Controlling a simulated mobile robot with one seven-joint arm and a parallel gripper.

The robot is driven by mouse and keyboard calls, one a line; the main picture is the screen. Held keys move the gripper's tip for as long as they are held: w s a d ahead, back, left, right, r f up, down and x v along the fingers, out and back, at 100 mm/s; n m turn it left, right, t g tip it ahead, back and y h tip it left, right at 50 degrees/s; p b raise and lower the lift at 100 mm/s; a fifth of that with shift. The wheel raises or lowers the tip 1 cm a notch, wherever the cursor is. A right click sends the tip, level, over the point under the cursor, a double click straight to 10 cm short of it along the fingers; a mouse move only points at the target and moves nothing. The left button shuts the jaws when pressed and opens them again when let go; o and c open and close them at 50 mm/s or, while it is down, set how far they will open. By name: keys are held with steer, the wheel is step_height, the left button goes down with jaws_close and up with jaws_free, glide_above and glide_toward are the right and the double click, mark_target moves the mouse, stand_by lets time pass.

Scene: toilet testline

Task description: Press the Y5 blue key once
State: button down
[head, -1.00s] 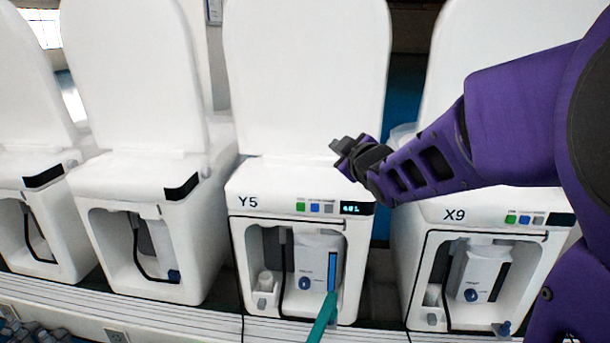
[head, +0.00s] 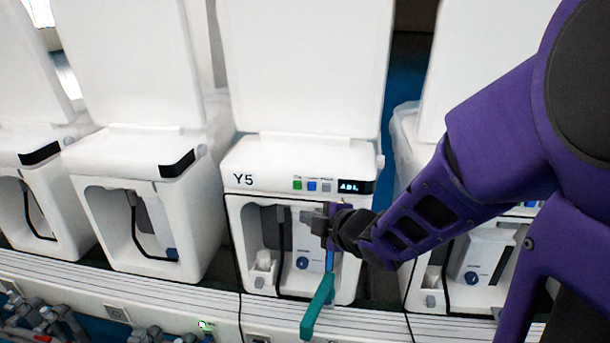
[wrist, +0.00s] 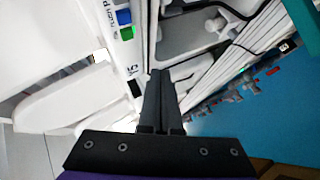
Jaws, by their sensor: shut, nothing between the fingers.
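The Y5 unit (head: 262,160) stands in the middle of the head view with its lid raised. Its front panel carries a green key (head: 297,185), a blue key (head: 312,185) and a grey key (head: 327,185), left of a lit display (head: 355,187). The wrist view also shows the blue key (wrist: 124,17) and the green key (wrist: 127,33), left of my fingers. My gripper (head: 316,217) is shut and empty. In the head view its tip appears just below the blue key, in front of the open bay. I cannot tell its exact gap from the panel.
A teal handle-like part (head: 318,308) sticks out below the Y5 bay, under my gripper. Similar white units stand on both sides. A ledge with hoses and fittings (head: 40,318) runs along the front.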

steer(key=shift+w+d+p, duration=0.2)
steer(key=shift+w+d, duration=0.05)
steer(key=shift+w, duration=1.1)
steer(key=shift+w+d+p, duration=0.2)
steer(key=shift+w+d, duration=0.1)
steer(key=shift+w, duration=1.05)
steer(key=shift+w+d+p, duration=0.2)
steer(key=shift+w+d, duration=0.05)
steer(key=shift+w, duration=1.1)
steer(key=shift+w, duration=0.1)
steer(key=shift+w, duration=0.3)
steer(key=shift+w+d, duration=0.15)
steer(key=shift+w, duration=0.25)
steer(key=shift+s, duration=0.9)
steer(key=s+b, duration=0.1)
steer(key=s, duration=0.1)
steer(key=s+a, duration=0.1)
steer(key=s, duration=0.1)
steer(key=shift+s+a+b, duration=0.15)
steer(key=shift+s+b, duration=0.2)
steer(key=shift+s, duration=0.05)
